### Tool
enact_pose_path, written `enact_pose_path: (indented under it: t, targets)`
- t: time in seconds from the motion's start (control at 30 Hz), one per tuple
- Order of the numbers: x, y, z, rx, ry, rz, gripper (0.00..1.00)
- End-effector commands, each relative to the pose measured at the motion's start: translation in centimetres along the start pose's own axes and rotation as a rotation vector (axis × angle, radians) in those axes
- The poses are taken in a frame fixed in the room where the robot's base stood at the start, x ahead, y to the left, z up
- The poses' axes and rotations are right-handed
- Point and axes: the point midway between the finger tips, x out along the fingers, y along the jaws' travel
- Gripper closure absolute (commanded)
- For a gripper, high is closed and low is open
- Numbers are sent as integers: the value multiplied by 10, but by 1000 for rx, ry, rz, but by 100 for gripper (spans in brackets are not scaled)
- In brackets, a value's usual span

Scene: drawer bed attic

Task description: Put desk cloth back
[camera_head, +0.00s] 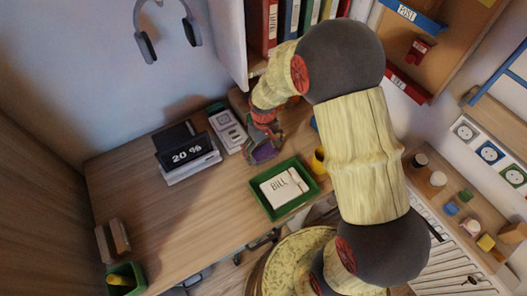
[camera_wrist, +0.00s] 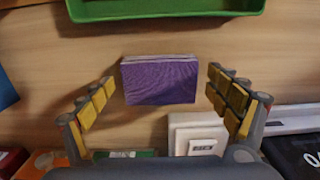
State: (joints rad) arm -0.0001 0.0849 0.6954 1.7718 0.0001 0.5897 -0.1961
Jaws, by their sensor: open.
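A folded purple cloth (camera_wrist: 160,82), which looks like the desk cloth, lies on the wooden desk in the wrist view. In the head view it shows as a small purple patch (camera_head: 264,153) at the end of my arm. My gripper (camera_wrist: 160,78) is open, with one finger on the left and one on the right of the cloth. Gaps show between the cloth and both fingers. In the head view my gripper (camera_head: 262,148) is low near the desk's back, partly covering the cloth. I cannot tell its exact height above the desk.
A green tray (camera_head: 269,213) holding a paper marked BILL is in front of my gripper. A yellow cup (camera_head: 318,161) stands beside it.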

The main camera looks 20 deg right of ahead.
Motion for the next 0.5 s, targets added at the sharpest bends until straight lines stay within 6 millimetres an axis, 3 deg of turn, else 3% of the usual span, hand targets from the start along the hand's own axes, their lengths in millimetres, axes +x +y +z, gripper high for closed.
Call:
enact_pose_path:
  t: [0.3, 0.5]
  targets:
    - [-66, 0, -1, 0, 3, 1, 10]
    - [-99, 0, -1, 0, 2, 0, 10]
